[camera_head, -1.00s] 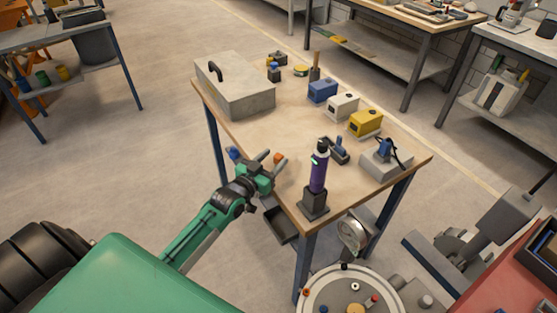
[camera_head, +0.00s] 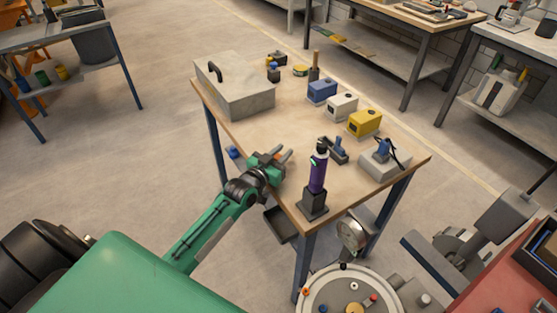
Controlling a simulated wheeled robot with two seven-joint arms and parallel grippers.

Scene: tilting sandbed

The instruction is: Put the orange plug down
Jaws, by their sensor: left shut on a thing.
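My left gripper (camera_head: 281,154), on the green arm from the lower left, is over the near left edge of the wooden table (camera_head: 262,128). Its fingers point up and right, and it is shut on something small. I cannot tell if the plug touches the table top. My right gripper is not in view.
A purple cylinder on a dark stand (camera_head: 318,172) stands right of my left gripper. A grey lidded box (camera_head: 236,88) is at the back left. Blue (camera_head: 322,90), white (camera_head: 342,106) and yellow (camera_head: 364,122) boxes line the far side. The table's middle is clear.

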